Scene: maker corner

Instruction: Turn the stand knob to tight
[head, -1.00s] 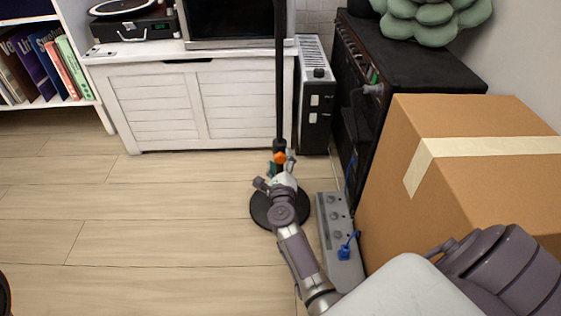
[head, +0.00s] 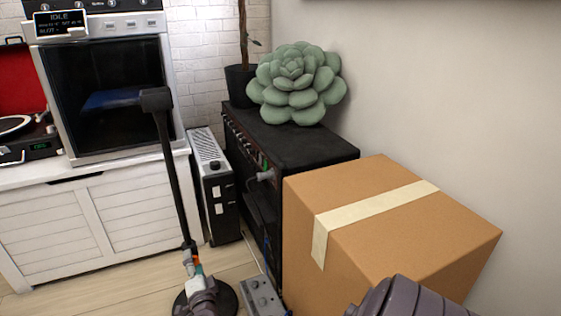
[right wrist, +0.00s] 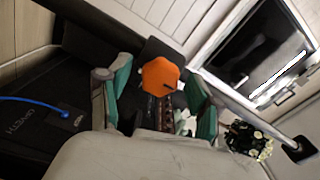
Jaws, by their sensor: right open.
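The stand is a thin black pole (head: 170,170) on a round black base (head: 232,296), upright on the floor. Its orange knob (right wrist: 161,74) is large in the right wrist view, with a small dark mark near its lower right edge. My right gripper (head: 193,265) is at the knob, low on the pole. In the wrist view its teal-padded fingers (right wrist: 160,92) are spread, one on each side of the knob, with gaps showing. My left gripper is out of view.
A taped cardboard box (head: 400,225) stands close on the right, beside a black amplifier (head: 310,145) bearing a green succulent cushion (head: 297,85). A white cabinet (head: 110,225) and heater (head: 216,190) stand behind.

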